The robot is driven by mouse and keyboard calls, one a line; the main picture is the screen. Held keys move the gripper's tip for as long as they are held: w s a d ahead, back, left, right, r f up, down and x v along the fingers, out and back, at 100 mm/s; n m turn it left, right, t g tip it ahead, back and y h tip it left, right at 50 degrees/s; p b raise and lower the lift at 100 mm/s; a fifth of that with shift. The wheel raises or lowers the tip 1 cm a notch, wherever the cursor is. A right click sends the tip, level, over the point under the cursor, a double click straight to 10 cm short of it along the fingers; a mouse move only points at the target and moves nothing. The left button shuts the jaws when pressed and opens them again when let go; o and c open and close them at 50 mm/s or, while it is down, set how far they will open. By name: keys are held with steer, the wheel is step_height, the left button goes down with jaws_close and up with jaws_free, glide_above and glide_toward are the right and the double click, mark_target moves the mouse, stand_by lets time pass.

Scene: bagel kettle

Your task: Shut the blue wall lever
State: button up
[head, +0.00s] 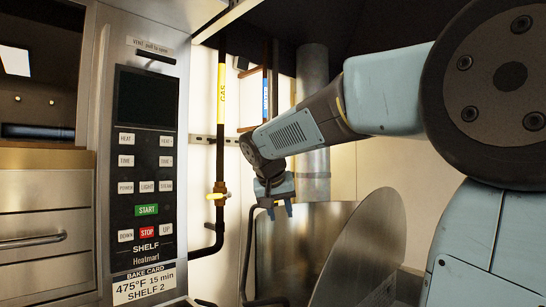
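My gripper (280,211) hangs near the middle of the picture, pointing down, in front of the back wall. Its two fingertips show a gap between them, and I see nothing held in it. A dark pipe with a blue label (265,97) runs down the wall behind my arm. I cannot make out the blue wall lever; the part of this pipe behind my wrist and gripper is hidden. I cannot tell whether my gripper touches the pipe.
The oven control panel (146,160) stands at the left. A large metal kettle (300,240) with a raised round lid (358,247) stands below and to the right of my gripper. A grey duct (312,90) runs up the wall behind my arm.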

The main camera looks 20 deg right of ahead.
steer(key=w+d+r+m+h, duration=0.1)
steer(key=w+r+m+h, duration=0.3)
steer(key=w, duration=0.7)
steer(key=w+d+r+m+h, duration=0.2)
steer(key=w+r+h, duration=0.2)
steer(key=w+r, duration=0.5)
steer(key=w+d+r+m+h, duration=0.1)
steer(key=w+r+m+h, duration=0.25)
steer(key=w, duration=0.95)
steer(key=shift+t, duration=0.3)
steer(key=x, duration=1.3)
steer(key=shift+w+d+f, duration=0.15)
steer(key=shift+w+d, duration=0.1)
steer(key=shift+d, duration=0.1)
steer(key=shift+c, duration=0.5)
jaws_close()
steer(key=shift+a, duration=0.1)
